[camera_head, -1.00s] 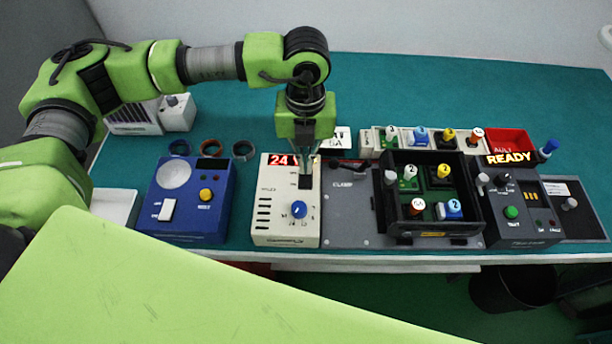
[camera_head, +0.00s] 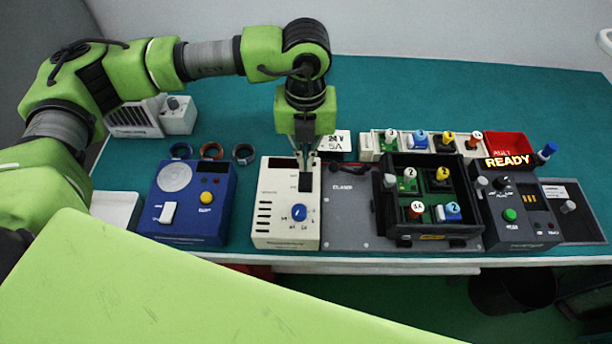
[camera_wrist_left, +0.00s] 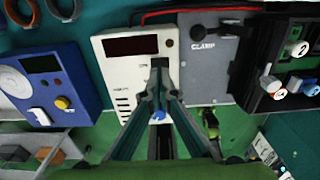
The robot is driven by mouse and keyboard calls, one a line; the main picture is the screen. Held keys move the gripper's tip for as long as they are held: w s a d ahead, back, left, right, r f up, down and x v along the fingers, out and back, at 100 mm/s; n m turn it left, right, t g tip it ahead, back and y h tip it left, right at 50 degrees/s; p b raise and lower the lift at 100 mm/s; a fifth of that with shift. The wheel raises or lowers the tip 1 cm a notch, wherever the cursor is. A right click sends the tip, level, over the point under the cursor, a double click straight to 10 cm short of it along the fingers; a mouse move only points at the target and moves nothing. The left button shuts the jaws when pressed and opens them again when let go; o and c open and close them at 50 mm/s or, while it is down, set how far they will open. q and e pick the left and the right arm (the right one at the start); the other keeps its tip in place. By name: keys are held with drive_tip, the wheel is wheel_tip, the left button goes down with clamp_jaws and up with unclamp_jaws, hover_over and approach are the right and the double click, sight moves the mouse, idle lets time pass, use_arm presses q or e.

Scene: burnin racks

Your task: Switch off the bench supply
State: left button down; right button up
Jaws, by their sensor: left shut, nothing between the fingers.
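The bench supply (camera_head: 275,225) is a cream box with a blue knob (camera_head: 299,212), vent slots and a black switch (camera_head: 305,183). Its display window is dark, in the wrist view too (camera_wrist_left: 131,46). My left gripper (camera_head: 304,168) points down at the upper right of the supply's face, at the switch. Its fingers (camera_wrist_left: 158,84) are shut with nothing between them. The fingertips partly hide the switch, and I cannot tell whether they touch it. My right gripper is not in view.
A blue box (camera_head: 187,205) with a white switch stands left of the supply. The grey clamp plate (camera_head: 345,215) and a black tray (camera_head: 400,229) of coloured parts stand to the right. Beyond them is a black tester (camera_head: 520,220) showing READY.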

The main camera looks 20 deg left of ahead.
sight(306, 175)
use_arm(q)
drive_tip(key=shift+r+p, duration=0.75)
drive_tip(key=shift+r, duration=1.35)
drive_tip(key=shift+r, duration=0.1)
